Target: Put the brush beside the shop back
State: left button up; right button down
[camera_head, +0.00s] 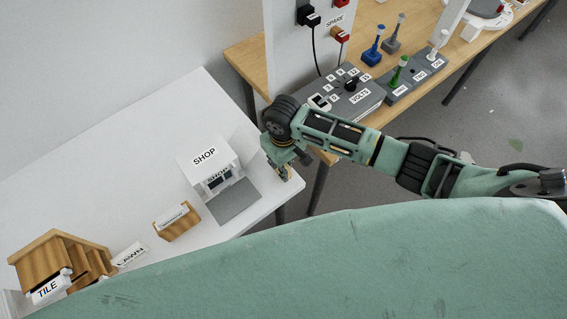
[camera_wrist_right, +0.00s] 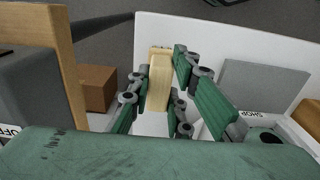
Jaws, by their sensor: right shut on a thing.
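The shop (camera_head: 205,158) is a small white model building with SHOP labels and a grey forecourt pad (camera_head: 233,201), on the white table. In the right wrist view the grey pad (camera_wrist_right: 262,86) and a SHOP label show at the right. My right gripper (camera_head: 283,168) is at the table's right edge, to the right of the shop. It is shut on a pale wooden piece, apparently the brush (camera_wrist_right: 159,82), which stands upright between the fingers. Its bristles cannot be made out. My left gripper is not in view.
A wooden holder (camera_head: 177,222) stands left of the pad. A TILE house (camera_head: 62,262) and a LAWN label (camera_head: 129,254) are at the lower left. The white table (camera_head: 110,150) is bare behind them. A wooden bench with a VOLTS box (camera_head: 350,93) stands beyond a gap.

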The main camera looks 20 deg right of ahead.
jog(key=c, duration=1.5)
grip_release()
jog(key=shift+c, duration=0.2)
